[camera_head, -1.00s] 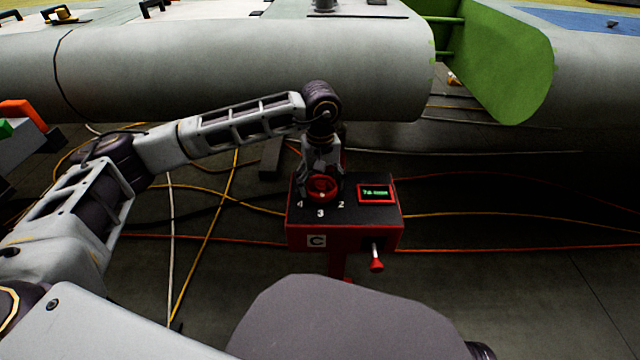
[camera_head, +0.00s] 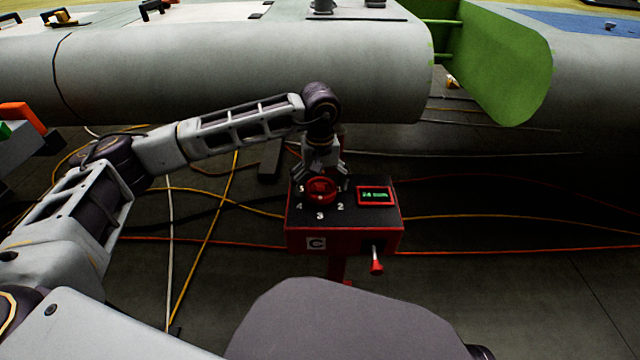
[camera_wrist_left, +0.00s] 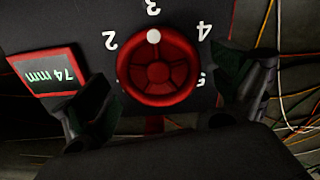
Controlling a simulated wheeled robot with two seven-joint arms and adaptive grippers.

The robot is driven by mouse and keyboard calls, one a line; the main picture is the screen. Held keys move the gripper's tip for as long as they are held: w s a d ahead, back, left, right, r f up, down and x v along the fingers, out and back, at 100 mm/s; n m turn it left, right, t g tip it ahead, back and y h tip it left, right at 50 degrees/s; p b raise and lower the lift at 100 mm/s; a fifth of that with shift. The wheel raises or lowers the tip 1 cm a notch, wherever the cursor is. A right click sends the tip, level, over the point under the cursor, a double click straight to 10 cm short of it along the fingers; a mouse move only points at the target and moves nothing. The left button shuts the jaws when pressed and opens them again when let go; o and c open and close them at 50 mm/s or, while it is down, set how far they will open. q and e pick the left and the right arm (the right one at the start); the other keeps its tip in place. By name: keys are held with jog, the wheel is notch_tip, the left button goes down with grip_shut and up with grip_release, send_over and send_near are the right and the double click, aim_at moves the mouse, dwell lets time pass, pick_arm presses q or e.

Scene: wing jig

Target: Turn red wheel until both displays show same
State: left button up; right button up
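The red wheel (camera_head: 322,190) is on top of a black-and-red control box (camera_head: 300,240), with numbers around it. In the left wrist view the red wheel (camera_wrist_left: 157,67) has a white dot on its rim beside the 3. A red-framed display (camera_head: 375,196) is right of the wheel; in the left wrist view this display (camera_wrist_left: 50,73) reads 74 mm in green. I see no second display. My left gripper (camera_head: 321,174) is over the wheel, fingers spread; in the left wrist view its fingers stand apart on either side of the wheel, with gaps. My right gripper is out of view.
A red-knobbed lever (camera_head: 376,264) sticks out of the box's front. Grey wing sections (camera_head: 240,70) with a green end face (camera_head: 510,65) lie behind the box. Yellow, orange and white cables (camera_head: 205,240) cross the dark floor.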

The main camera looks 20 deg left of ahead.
aim_at(320, 186)
pick_arm(q)
jog(key=shift+r, duration=0.1)
notch_tip(320, 186, up, 12)
dwell(1.0)
jog(key=shift+s, duration=0.1)
